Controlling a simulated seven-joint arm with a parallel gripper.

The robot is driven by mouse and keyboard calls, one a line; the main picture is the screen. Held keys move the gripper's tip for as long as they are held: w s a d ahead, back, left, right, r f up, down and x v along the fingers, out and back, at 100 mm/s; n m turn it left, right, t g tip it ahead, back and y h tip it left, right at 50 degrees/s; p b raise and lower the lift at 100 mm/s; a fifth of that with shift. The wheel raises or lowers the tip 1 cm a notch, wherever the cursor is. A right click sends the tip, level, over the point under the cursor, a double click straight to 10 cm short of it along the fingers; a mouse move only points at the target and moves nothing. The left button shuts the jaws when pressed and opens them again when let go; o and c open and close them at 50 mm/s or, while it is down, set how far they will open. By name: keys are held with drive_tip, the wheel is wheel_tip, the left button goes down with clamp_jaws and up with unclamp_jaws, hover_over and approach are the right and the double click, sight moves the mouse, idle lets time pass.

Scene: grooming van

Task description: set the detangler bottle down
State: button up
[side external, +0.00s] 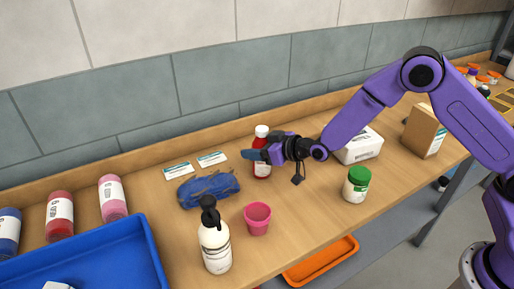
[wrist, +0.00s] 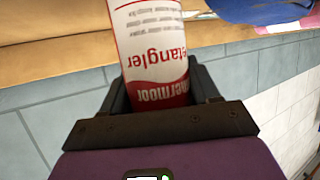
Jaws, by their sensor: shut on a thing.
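The detangler bottle (side external: 262,170) is red with a white label and white cap, and it is upright near the back of the counter in the side view. In the wrist view the bottle (wrist: 152,45) shows its "detangler" label upside down between the two dark fingers. My gripper (side external: 258,155) is shut on the bottle around its middle; it also shows in the wrist view (wrist: 158,88). The bottle's base is low over the wooden counter (side external: 310,215), and I cannot tell whether it touches.
A pink cup (side external: 257,219) and white pump bottle (side external: 215,250) stand in front. A blue tray (side external: 140,235) is front left.

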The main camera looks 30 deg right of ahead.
idle(0.3)
drive_tip(key=o, duration=1.4)
drive_tip(key=shift+f, duration=0.15)
drive_tip(key=shift+c, duration=0.2)
